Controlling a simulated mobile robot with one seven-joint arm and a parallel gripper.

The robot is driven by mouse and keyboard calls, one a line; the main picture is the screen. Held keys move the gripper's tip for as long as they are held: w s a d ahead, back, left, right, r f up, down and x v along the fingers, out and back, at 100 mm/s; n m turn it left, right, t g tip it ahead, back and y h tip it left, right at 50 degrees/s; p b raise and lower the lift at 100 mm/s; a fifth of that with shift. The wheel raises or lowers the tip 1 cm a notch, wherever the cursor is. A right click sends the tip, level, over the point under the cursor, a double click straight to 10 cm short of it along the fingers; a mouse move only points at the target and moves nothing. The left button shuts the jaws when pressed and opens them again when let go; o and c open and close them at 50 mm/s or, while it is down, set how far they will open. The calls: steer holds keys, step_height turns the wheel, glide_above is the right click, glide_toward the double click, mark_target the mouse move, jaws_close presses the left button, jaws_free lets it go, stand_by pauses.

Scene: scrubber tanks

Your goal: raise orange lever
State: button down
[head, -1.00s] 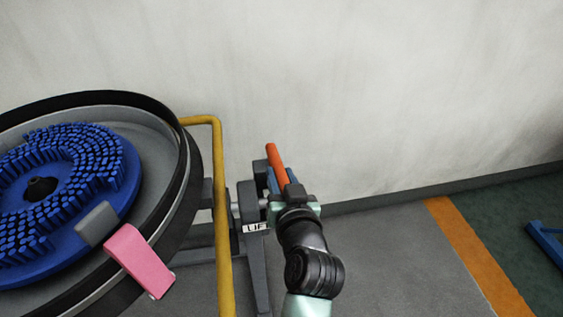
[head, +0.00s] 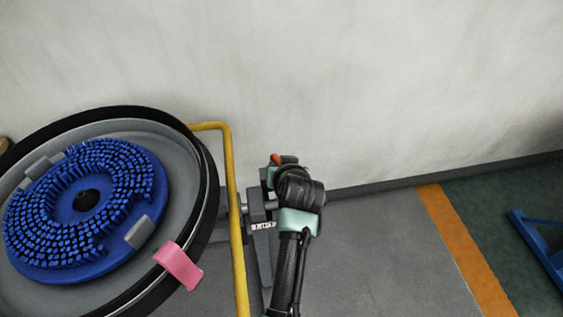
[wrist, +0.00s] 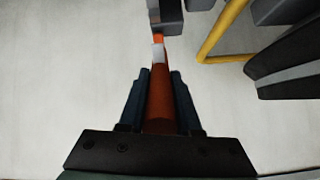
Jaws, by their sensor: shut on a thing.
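The orange lever (wrist: 160,95) runs up the middle of the wrist view, between the two dark fingers of my gripper (wrist: 159,78). My gripper is shut on it. Beyond the fingertips the lever has a pale band, and its far end meets a dark grey block (wrist: 166,15). In the head view only a small orange tip of the lever (head: 276,159) shows; my wrist and arm hide the rest and my fingers.
A round tank (head: 209,190) with a blue bristled disc (head: 88,202) and a pink tab (head: 178,265) stands at the left. A yellow rail (head: 236,200) runs between it and my arm. A pale wall lies behind. A blue frame (head: 540,240) is at the far right.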

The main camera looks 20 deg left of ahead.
steer(key=shift+w+r, duration=0.15)
stand_by(0.4)
steer(key=c, duration=0.6)
jaws_free()
steer(key=shift+a, duration=0.1)
steer(key=p+v, duration=0.2)
steer(key=v, duration=1.1)
steer(key=shift+w+a+r, duration=0.1)
